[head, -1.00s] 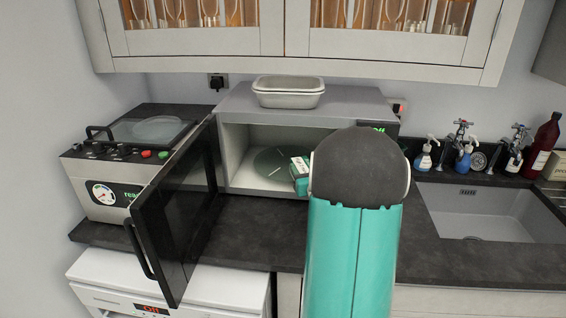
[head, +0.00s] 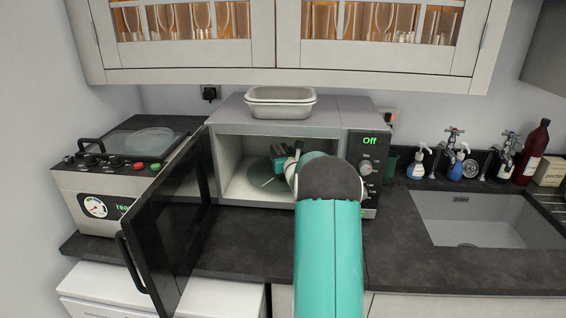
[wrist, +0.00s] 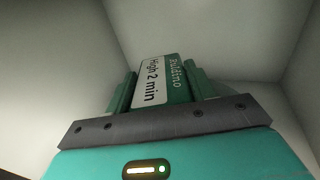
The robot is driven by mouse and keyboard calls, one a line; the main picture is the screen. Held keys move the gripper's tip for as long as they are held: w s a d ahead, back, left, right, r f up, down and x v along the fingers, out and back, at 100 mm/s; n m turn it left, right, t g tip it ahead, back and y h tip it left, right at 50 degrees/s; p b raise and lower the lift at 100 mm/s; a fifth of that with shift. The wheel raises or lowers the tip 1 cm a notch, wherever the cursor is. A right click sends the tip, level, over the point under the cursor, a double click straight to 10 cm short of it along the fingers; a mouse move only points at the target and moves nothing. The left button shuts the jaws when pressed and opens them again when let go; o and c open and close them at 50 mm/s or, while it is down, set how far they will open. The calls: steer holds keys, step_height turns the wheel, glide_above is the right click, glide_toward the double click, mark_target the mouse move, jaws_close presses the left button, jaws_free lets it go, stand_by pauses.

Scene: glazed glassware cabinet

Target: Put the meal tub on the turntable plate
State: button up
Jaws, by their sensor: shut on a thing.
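The meal tub (wrist: 160,82) shows in the wrist view with a green and white label reading "High 2 min". My gripper (wrist: 158,92) is shut on it, with one green finger on each side. In the head view my gripper (head: 285,158) reaches into the open microwave (head: 231,160), above or near the right part of the turntable plate (head: 260,174). The tub cannot be clearly made out there, and my arm hides part of the plate. I cannot tell whether the tub touches the plate.
The microwave door (head: 165,225) stands open at the left. Pale stacked dishes (head: 281,100) sit on top of the microwave. A grey appliance with a gauge (head: 95,205) stands at far left. Soap bottles (head: 456,165) and a sink (head: 480,220) are at the right.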

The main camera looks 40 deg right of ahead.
steer(key=shift+f, duration=1.7)
steer(key=shift+f, duration=0.15)
steer(key=o, duration=1.2)
steer(key=shift+f, duration=0.1)
steer(key=v, duration=1.2)
